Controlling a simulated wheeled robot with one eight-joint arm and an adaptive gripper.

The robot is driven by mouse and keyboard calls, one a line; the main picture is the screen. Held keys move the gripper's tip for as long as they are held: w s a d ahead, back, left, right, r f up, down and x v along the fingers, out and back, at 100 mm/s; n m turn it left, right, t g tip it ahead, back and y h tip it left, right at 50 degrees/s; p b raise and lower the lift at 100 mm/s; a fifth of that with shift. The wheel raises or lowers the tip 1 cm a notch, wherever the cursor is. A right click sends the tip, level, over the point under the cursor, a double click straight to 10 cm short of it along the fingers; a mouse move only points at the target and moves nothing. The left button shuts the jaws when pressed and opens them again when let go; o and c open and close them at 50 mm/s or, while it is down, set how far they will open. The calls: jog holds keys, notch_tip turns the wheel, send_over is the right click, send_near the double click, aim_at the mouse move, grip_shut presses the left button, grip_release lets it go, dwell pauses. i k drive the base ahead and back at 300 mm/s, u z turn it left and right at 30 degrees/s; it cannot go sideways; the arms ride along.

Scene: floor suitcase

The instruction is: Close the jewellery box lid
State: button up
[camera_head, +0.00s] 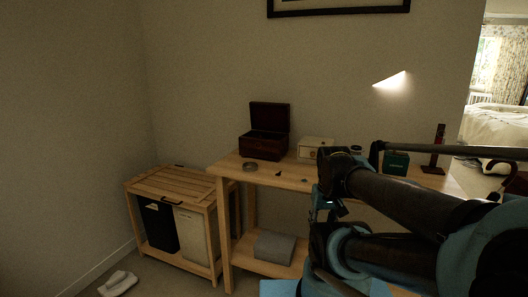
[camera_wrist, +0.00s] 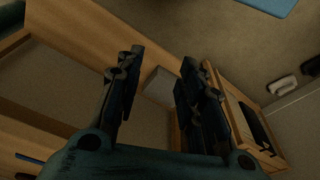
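The jewellery box (camera_head: 262,147) is most likely the dark red-brown wooden box at the back left of the wooden table. Its lid (camera_head: 270,117) stands raised, about upright, at the back. My gripper (camera_wrist: 162,58) shows in the wrist view with its two dark fingers apart and nothing between them. In the head view my arm fills the lower right, and the gripper is not clearly seen there. The gripper appears to be in front of the table, apart from the box. The box cannot be made out in the wrist view.
A slatted hamper (camera_head: 172,182) stands left; slippers (camera_head: 118,283) lie on the floor.

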aim_at(270, 117)
jog(key=z, duration=1.5)
jog(key=k, duration=1.1)
jog(key=u, duration=1.35)
jog(key=i, duration=1)
